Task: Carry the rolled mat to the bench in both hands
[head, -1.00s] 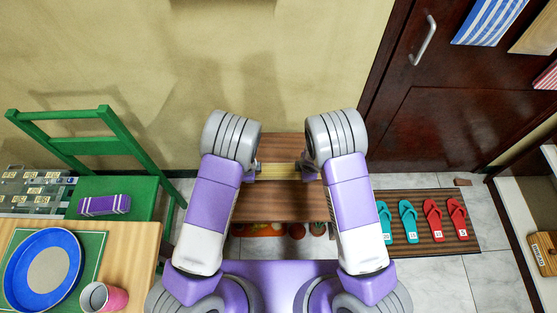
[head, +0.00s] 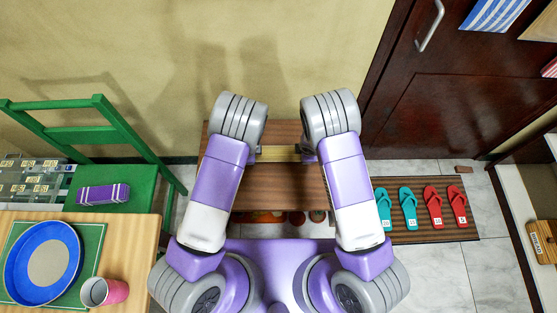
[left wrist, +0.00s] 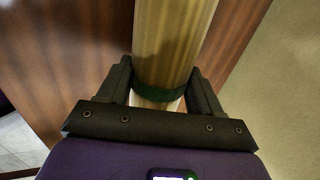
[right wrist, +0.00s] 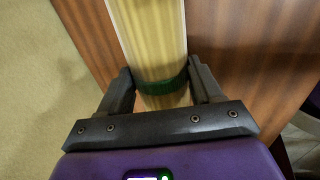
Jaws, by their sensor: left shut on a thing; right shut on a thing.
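The rolled mat (head: 278,154) is a pale yellow roll with a green band near each end. It lies level between my two grippers, over the brown wooden bench (head: 275,195). My left gripper (left wrist: 163,88) is shut on one end at a green band, seen in the left wrist view. My right gripper (right wrist: 163,85) is shut on the other end at its green band, seen in the right wrist view. The bench top shows behind the roll in both wrist views. I cannot tell whether the roll touches the bench. My forearms hide parts of the bench.
Left are a green chair (head: 115,180) with a purple-striped packet (head: 103,194), and a table with a blue plate (head: 44,262) and pink cup (head: 104,292). Right, a striped floor mat (head: 428,232) holds teal and red flip-flops. A dark door (head: 460,100) and wall stand behind.

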